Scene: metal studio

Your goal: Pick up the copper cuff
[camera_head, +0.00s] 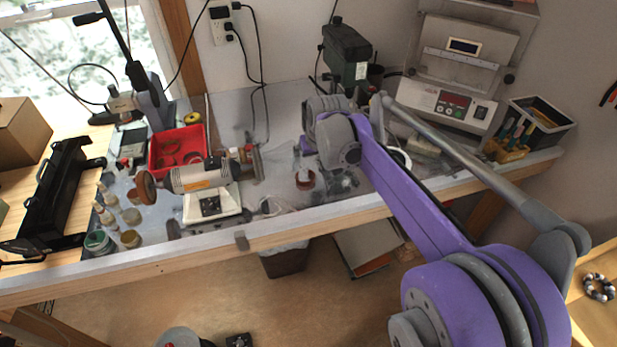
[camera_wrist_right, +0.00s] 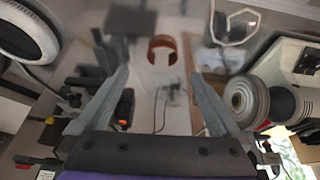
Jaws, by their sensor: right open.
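My left gripper is not in view.
The polishing motor (camera_head: 203,174) stands left of the cuff, with a red tray (camera_head: 158,158) behind it. A green-and-black machine (camera_head: 347,52) and a grey device with a display (camera_head: 452,100) stand at the back. Small jars crowd the left; the bench's front edge (camera_head: 290,236) is near.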

